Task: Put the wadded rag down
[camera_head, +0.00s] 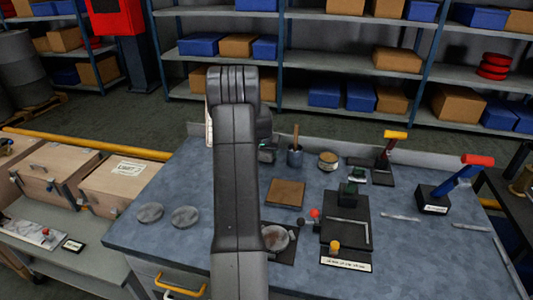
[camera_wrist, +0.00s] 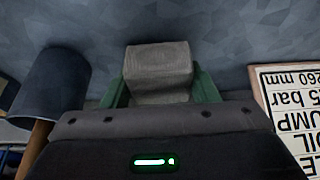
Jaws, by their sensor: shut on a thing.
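In the wrist view my gripper (camera_wrist: 160,92) has its green fingers shut on the wadded rag (camera_wrist: 158,62), a grey, blocky bundle with a woven surface. The rag is over the blue-grey bench top (camera_wrist: 225,50); I cannot tell whether it touches it. In the head view my arm hides the rag and most of my gripper; a small dark and green part shows just right of the arm.
Opposite is a printed plate (camera_wrist: 290,95). A brown square pad (camera_head: 285,193), a round tin (camera_head: 328,160) and two grey discs (camera_head: 185,216) lie on the bench.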

